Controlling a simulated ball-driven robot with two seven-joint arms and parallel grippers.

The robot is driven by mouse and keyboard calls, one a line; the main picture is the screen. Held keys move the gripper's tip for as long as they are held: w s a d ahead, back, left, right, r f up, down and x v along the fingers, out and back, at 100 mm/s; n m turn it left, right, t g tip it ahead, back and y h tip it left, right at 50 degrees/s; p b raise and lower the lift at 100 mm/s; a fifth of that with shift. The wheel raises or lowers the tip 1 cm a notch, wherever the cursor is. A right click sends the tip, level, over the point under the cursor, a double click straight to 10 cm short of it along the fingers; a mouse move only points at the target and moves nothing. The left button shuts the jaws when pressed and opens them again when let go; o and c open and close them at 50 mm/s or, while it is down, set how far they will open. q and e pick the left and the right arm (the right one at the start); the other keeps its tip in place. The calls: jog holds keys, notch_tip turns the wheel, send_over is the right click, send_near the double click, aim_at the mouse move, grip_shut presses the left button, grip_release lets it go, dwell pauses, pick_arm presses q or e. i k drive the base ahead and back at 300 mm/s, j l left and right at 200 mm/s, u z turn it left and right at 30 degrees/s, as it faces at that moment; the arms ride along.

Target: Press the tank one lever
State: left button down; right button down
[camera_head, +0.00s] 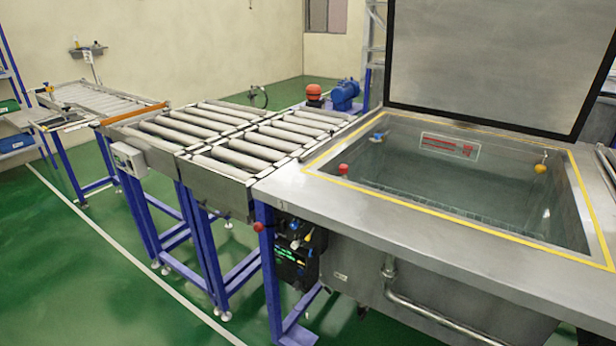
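A steel tank (362,214) with a yellow line around its opening stands at the right, holding clear liquid. Its dark-framed lid (490,58) stands raised at the back. A small lever with a red ball knob (258,227) sticks out at the tank's front left corner, beside a dark control box (296,262) with green lit text. No label reading tank one can be made out. Neither of my grippers is in view.
A roller conveyor (232,157) on blue legs adjoins the tank's left side, with a grey box (128,158) on its front. Another roller table (100,99) stands farther left. A pipe (420,307) runs along the tank's front. The green floor (90,275) at the front left is clear.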

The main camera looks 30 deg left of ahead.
aim_at(259, 227)
jog(key=u, duration=1.5)
jog(key=i+j+u, duration=0.1)
jog(key=i, duration=0.4)
jog(key=j, duration=0.1)
